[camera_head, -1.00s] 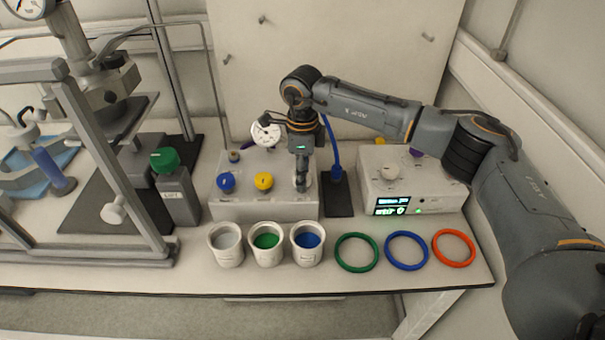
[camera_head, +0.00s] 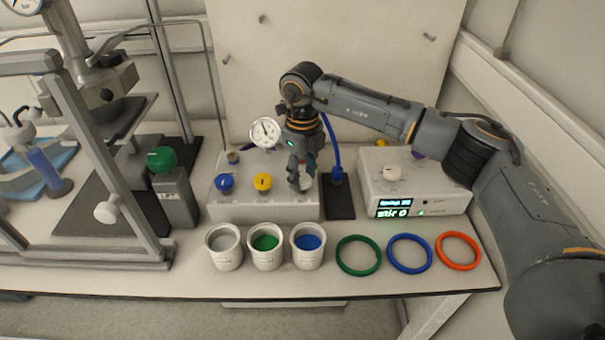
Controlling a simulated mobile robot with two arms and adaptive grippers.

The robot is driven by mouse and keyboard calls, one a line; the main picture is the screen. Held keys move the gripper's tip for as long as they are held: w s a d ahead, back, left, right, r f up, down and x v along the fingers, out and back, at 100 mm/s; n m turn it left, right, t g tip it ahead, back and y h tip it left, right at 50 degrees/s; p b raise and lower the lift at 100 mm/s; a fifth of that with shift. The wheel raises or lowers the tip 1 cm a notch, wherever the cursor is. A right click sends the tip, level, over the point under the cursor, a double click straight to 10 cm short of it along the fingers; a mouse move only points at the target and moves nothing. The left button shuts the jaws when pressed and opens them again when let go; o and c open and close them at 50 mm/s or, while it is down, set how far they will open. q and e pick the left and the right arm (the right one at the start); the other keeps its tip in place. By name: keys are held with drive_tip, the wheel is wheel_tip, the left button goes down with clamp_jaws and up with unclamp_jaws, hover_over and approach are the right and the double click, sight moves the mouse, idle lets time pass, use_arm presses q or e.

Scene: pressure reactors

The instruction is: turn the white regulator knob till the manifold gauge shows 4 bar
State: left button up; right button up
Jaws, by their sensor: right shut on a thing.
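The manifold is a pale box (camera_head: 235,207) with a blue knob (camera_head: 224,182) and a yellow knob (camera_head: 262,182) on top. The white regulator knob (camera_head: 307,184) is at its right end, mostly hidden by my right gripper (camera_head: 300,184). That gripper points down and is shut on the white knob. The round white manifold gauge (camera_head: 265,132) stands behind the box, just left of the gripper. Its dark needle shows, but the scale is too small to read. My left gripper is not in view.
A white cup (camera_head: 223,261), a cup of green (camera_head: 266,263) and a cup of blue (camera_head: 307,264) stand in front. Green (camera_head: 340,264), blue (camera_head: 391,262) and orange rings (camera_head: 441,258) lie to their right.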

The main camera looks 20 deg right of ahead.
sight(303, 178)
idle(0.4)
drive_tip(key=o, duration=1.2)
drive_tip(key=shift+c, duration=0.2)
drive_tip(key=shift+r, duration=0.15)
wheel_tip(303, 178, up, 12)
drive_tip(key=shift+f, duration=0.2)
